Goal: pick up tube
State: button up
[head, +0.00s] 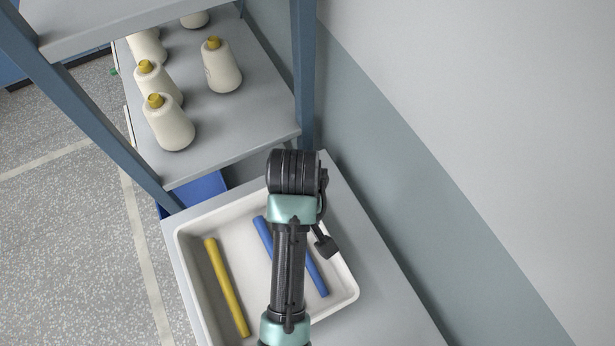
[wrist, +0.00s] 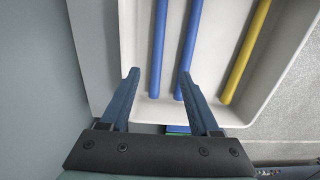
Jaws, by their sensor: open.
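A white tray (head: 182,258) holds two blue tubes and a yellow tube (head: 226,288). In the head view, my arm hides parts of the left blue tube (head: 264,233) and the right blue tube (head: 316,277). In the wrist view, my gripper (wrist: 159,75) is open and empty, with its fingers over the tray's near end. One blue tube (wrist: 159,45) lines up between the fingertips. The other blue tube (wrist: 189,45) runs behind the right fingertip. The yellow tube (wrist: 246,52) lies further right. The height of the fingers above the tubes is unclear.
The tray stands on a grey surface (head: 385,305) beside a wall (head: 400,150). A shelf (head: 235,130) with blue posts stands behind it, holding several white yarn cones (head: 221,70) with yellow tops. Open speckled floor (head: 70,215) lies to the left.

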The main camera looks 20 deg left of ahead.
jog(key=f, duration=0.6)
jog(key=shift+s, duration=0.2)
jog(key=shift+w+d+f+p, duration=0.15)
jog(key=shift+f+p, duration=0.3)
jog(key=shift+f, duration=1.05)
jog(key=shift+w+d+f+p, duration=0.1)
jog(key=shift+f+p, duration=0.3)
jog(key=shift+f, duration=1.05)
grip_shut()
